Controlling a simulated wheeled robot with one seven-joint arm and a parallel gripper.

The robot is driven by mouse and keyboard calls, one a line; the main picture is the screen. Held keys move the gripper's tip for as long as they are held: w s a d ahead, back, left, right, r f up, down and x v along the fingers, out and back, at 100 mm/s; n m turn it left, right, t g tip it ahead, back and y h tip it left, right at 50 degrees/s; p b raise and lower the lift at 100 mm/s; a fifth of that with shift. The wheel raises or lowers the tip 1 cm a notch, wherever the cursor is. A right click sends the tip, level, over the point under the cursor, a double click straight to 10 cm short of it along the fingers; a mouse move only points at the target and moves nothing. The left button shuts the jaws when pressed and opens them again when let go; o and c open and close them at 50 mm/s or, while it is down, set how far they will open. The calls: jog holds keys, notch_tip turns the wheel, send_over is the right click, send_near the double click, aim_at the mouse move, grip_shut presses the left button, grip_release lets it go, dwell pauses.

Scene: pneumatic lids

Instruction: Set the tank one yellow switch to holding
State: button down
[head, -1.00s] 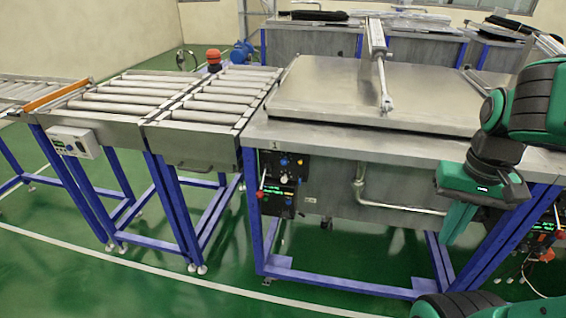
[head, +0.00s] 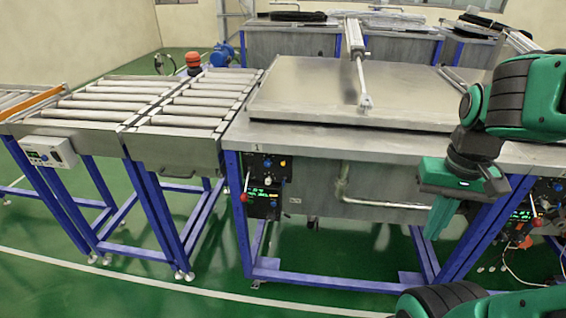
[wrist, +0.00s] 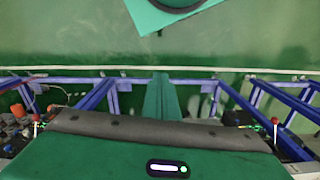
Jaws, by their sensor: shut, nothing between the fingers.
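The tank marked 1 (head: 330,185) is a grey metal tank on blue legs in the head view. Its control panel (head: 265,190) is at its left front, below the "1" label, with dark boxes, a green display and small knobs. A small yellow switch (head: 283,163) shows at the panel's upper right; its setting is too small to read. My gripper (head: 434,232) is shut and empty, pointing down in front of the tank's right end, well right of and apart from the panel. The shut fingers also show in the wrist view (wrist: 162,98), over green floor.
A flat lid (head: 350,95) with a cylinder rod lies on the tank. A roller conveyor (head: 170,105) adjoins on the left. Another panel (head: 535,205) with a red lever is at the right, near my arm. The green floor in front of tank one's panel is clear.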

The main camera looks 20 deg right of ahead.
aim_at(284, 163)
jog(key=w+a+r+n+t+h, duration=0.1)
jog(key=w+a+r+t, duration=0.1)
jog(key=w, duration=0.7)
jog(key=w+a+r+t, duration=0.1)
jog(key=w+a, duration=0.2)
jog(key=w, duration=0.6)
jog(key=w+a+r+n+t, duration=0.1)
jog(key=w+a+r+t, duration=0.2)
jog(key=w+a, duration=1)
jog(key=shift+w+a+y, duration=0.3)
jog(key=shift+a+y, duration=0.1)
jog(key=shift+a, duration=0.55)
jog(key=shift+f, duration=0.15)
jog(key=x, duration=1.4)
jog(key=shift+w+d+r, duration=0.1)
jog(key=shift+w+r, duration=0.1)
jog(key=shift+w, duration=0.05)
jog(key=shift+s+a, duration=0.1)
jog(key=shift+a, duration=0.1)
